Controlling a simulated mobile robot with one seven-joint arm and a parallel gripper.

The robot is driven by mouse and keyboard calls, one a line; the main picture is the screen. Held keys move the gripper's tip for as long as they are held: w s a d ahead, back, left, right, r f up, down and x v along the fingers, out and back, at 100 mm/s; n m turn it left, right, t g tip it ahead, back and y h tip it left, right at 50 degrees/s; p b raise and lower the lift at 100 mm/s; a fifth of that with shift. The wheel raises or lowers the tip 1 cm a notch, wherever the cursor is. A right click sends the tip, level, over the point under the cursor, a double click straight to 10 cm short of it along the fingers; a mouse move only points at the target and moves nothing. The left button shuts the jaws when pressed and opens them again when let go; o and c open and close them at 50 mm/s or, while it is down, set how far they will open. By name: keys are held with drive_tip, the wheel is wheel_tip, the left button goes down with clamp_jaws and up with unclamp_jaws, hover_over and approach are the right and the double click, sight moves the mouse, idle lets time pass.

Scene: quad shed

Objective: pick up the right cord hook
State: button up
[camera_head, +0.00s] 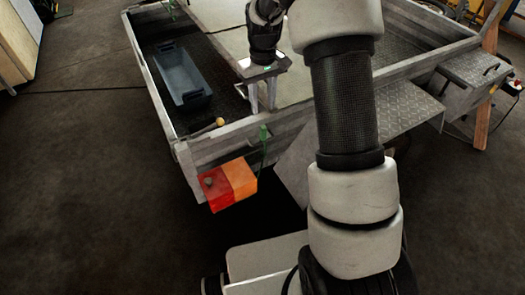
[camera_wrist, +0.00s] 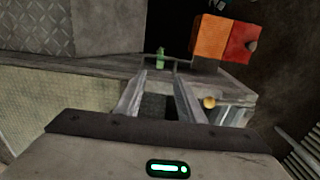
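A small green hook (camera_head: 263,133), which looks like the right cord hook, sits at the top edge of the trailer's end wall (camera_head: 225,146). A thin green line hangs below it. In the wrist view the green hook (camera_wrist: 161,58) shows just beyond my fingertips, roughly in line with the gap between them. My gripper (camera_head: 263,108) points down above the trailer wall, close to the hook and apart from it. In the wrist view its two fingers (camera_wrist: 160,80) are spread with nothing between them. Another small green piece (camera_head: 172,9) is on the trailer's far left side.
A red and orange tail light (camera_head: 228,184) juts from the trailer's corner. A small yellow knob (camera_head: 220,122) is near the wall's top. A blue-grey bin (camera_head: 182,78) lies in the trailer bed. A metal box (camera_head: 473,73) stands at right.

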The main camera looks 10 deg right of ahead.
sight(263, 126)
wheel_tip(263, 126, down, 12)
drive_tip(key=b, duration=0.3)
drive_tip(key=shift+r, duration=0.35)
clamp_jaws()
